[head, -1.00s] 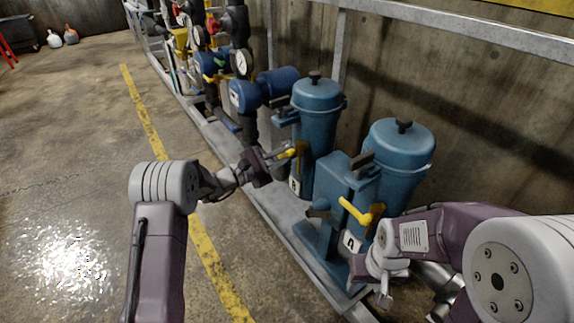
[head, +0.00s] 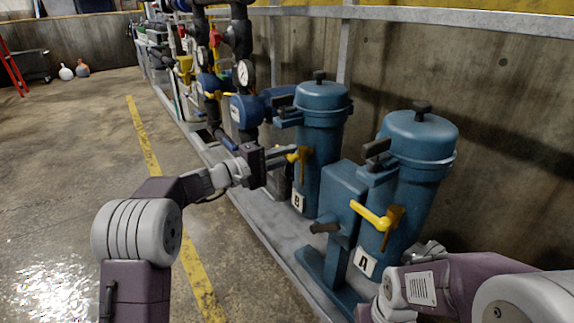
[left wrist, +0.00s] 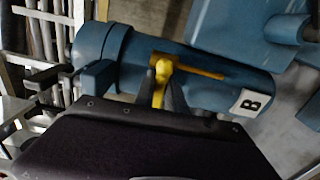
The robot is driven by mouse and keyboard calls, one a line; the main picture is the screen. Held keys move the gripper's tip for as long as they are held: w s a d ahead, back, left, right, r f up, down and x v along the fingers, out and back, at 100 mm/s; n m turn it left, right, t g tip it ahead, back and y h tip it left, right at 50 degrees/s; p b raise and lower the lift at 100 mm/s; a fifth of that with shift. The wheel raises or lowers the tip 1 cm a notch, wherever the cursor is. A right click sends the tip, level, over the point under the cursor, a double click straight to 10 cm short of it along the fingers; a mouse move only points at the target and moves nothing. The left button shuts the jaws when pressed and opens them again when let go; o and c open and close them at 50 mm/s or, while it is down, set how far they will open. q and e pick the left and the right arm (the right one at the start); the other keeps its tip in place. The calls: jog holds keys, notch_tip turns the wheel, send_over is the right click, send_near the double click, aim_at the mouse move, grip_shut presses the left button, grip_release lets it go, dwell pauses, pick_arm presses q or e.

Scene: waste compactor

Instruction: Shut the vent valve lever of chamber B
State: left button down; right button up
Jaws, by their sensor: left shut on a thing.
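Chamber B is an upright blue canister (head: 318,120) with a white B label (head: 298,201). Its yellow vent valve lever (head: 292,157) sticks out to the left from a brass-coloured valve body on its front. In the left wrist view the lever (left wrist: 162,72) lies between the fingers, and the B label (left wrist: 250,102) shows to its right. My left gripper (head: 284,154) is shut on the lever, and its fingers partly hide the handle. My right arm is at the lower right; its gripper cannot be made out.
A second blue canister (head: 418,140) with its own yellow lever (head: 368,215) stands nearer, at the right. A blue block (head: 345,200) stands between the canisters. Gauges and pipes line the rack farther back. A grey rail (head: 450,28) runs behind.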

pick_arm(q)
jog(key=shift+m, duration=0.3)
jog(key=c, duration=1.4)
grip_release()
jog(key=p+v, duration=0.3)
jog(key=v, duration=0.6)
